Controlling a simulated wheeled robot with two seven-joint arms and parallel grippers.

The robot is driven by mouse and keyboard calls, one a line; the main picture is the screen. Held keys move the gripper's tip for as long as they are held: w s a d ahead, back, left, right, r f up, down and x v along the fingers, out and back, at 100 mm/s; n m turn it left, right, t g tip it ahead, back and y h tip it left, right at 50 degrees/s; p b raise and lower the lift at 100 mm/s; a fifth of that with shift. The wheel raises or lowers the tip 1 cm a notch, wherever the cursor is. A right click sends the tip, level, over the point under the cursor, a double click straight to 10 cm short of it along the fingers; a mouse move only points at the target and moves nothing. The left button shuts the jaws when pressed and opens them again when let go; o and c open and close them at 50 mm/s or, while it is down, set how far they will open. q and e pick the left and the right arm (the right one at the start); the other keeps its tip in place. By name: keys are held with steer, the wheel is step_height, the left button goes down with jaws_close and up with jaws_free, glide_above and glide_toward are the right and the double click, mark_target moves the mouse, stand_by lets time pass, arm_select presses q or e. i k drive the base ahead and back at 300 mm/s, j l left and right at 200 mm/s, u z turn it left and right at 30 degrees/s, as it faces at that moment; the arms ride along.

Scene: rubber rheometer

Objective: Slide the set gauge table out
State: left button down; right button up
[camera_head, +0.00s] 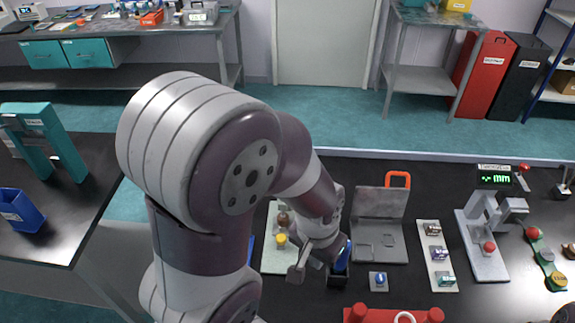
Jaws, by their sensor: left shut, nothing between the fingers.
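The gauge (485,262) stands at the right of the black bench, with a pale grey base, an upright grey stand and a red knob (489,247) on its lower part. A dark display (494,177) with green "mm" digits is behind it. I cannot tell how far its table is out. My left gripper (300,268) is shut and empty over the middle of the bench, well left of the gauge. It is beside a blue-topped item in a black holder (338,280). My right gripper is not in view; a dark piece shows at the bottom right corner.
A grey open case (380,228) and a white strip (436,262) with several small blocks lie between my left gripper and the gauge. A red rack (392,315) is at the front. A green strip (546,262) with round pieces lies right of the gauge.

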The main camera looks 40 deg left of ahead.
mark_target(282, 235)
steer(key=u, duration=1.3)
